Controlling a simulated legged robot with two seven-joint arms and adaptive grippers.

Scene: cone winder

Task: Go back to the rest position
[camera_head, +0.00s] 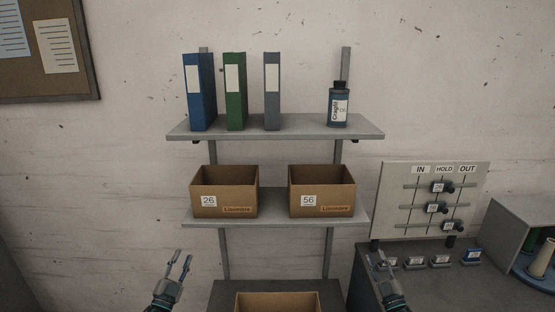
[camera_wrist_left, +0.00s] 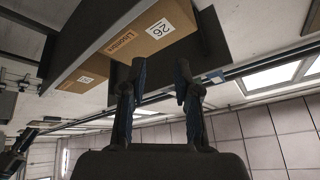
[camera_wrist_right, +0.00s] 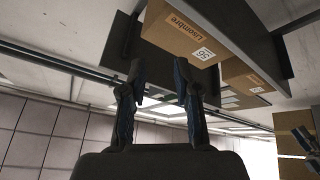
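My left gripper (camera_head: 184,258) is raised in front of the wall at the lower left of the head view. Its two fingers are apart with nothing between them, as the left wrist view (camera_wrist_left: 157,78) also shows. My right gripper (camera_head: 379,262) is in front of the bench's left side in the head view. Its fingers are also apart and empty in the right wrist view (camera_wrist_right: 160,78). Neither gripper touches the shelves or the boxes. The task names no object.
Box 26 (camera_head: 224,191) and box 56 (camera_head: 322,191) stand on the middle shelf (camera_head: 272,221). Binders and a dark bottle (camera_head: 338,107) stand on the top shelf (camera_head: 300,129). Another box (camera_head: 277,302) is low in front. The IN/HOLD/OUT board (camera_head: 398,222) stands on the bench at right.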

